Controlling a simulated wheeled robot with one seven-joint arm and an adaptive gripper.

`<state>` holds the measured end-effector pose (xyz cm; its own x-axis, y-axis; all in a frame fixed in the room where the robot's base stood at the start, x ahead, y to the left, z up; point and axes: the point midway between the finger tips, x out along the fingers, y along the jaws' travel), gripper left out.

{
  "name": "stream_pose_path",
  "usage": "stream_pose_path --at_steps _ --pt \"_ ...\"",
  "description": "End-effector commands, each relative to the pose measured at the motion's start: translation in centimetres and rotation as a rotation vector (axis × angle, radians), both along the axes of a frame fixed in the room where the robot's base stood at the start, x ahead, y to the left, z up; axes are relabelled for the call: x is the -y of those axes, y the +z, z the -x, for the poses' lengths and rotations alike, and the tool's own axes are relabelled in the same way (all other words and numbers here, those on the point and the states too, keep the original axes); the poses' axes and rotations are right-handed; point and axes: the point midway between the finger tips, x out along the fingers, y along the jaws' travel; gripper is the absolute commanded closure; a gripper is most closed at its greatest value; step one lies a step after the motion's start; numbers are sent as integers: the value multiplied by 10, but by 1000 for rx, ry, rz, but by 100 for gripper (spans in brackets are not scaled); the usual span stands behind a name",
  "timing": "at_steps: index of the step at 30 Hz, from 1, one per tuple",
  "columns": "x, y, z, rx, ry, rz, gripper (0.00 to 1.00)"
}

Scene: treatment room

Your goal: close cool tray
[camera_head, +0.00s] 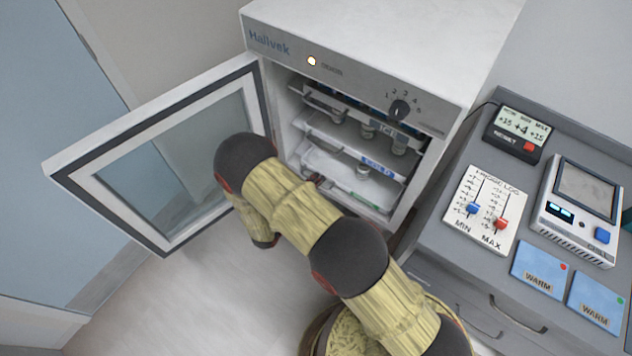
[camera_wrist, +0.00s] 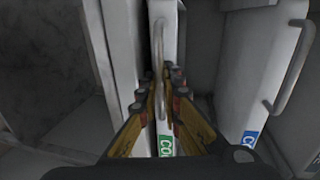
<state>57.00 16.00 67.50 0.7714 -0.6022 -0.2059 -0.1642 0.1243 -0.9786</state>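In the head view, the tray with a green label (camera_head: 362,197) sits low in the open cooler (camera_head: 430,50), partly hidden by my arm. In the wrist view, a white tray front (camera_wrist: 163,18) bears a vertical handle (camera_wrist: 158,45) and a green label (camera_wrist: 165,146) starting "CO", the rest cut off. My gripper (camera_wrist: 160,85) has its two fingers on either side of this handle, close to it. Whether they press on it is unclear. In the head view my gripper is mostly hidden behind my arm.
The cooler's glass door (camera_head: 165,160) stands open at the left. A blue-labelled tray (camera_head: 382,167) with vials lies above; its handle (camera_wrist: 292,70) shows right in the wrist view. A grey counter (camera_head: 450,235) with controls stands right of the cooler.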

Motion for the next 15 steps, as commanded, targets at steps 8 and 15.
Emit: stream_pose_path --at_steps 8,15 --pt "0 0 0 -1 0 -1 100" --pt "0 0 0 -1 0 -1 100"
